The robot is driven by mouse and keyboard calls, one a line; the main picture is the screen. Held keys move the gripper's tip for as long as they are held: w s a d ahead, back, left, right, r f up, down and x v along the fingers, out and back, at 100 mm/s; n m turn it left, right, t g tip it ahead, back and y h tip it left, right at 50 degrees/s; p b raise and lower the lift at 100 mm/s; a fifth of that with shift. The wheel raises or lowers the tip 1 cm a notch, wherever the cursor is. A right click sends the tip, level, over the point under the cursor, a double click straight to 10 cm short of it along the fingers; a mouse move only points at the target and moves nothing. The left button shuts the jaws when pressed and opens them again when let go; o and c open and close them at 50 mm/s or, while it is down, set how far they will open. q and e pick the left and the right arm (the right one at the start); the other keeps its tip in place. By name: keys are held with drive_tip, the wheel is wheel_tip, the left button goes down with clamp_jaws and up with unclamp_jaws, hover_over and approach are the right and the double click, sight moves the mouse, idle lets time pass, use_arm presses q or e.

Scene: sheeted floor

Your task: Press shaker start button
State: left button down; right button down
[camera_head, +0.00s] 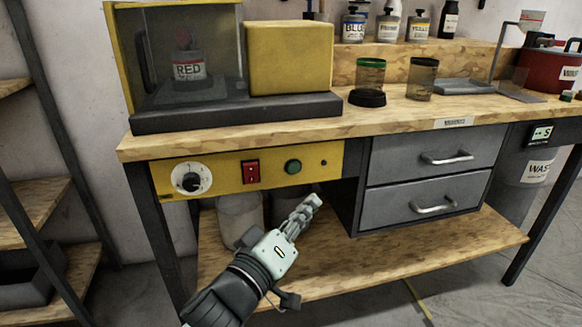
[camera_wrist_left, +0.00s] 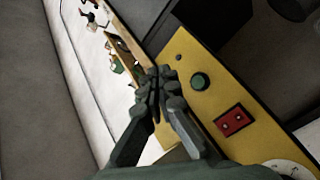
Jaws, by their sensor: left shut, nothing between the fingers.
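The shaker (camera_head: 290,62) stands on the bench top at the left, with a paint can labelled RED (camera_head: 189,66) inside its clear enclosure. Its yellow control panel (camera_head: 222,174) is on the bench front. The panel carries a dial (camera_head: 191,179), a red rocker switch (camera_head: 251,172) and a round green button (camera_head: 292,166). My left gripper (camera_head: 314,201) is shut and empty, just below and slightly right of the green button. In the left wrist view, the green button (camera_wrist_left: 200,82) is right of the closed fingertips (camera_wrist_left: 160,75), with a visible gap. My right gripper is not in view.
Grey drawers (camera_head: 432,172) with protruding handles are right of the panel. White buckets (camera_head: 240,218) stand on the lower shelf (camera_head: 440,253) behind my left arm. Jars (camera_head: 422,78), bottles and a red pot (camera_head: 549,70) are on the bench.

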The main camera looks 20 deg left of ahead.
sight(294, 168)
use_arm(q)
drive_tip(key=shift+r, duration=0.15)
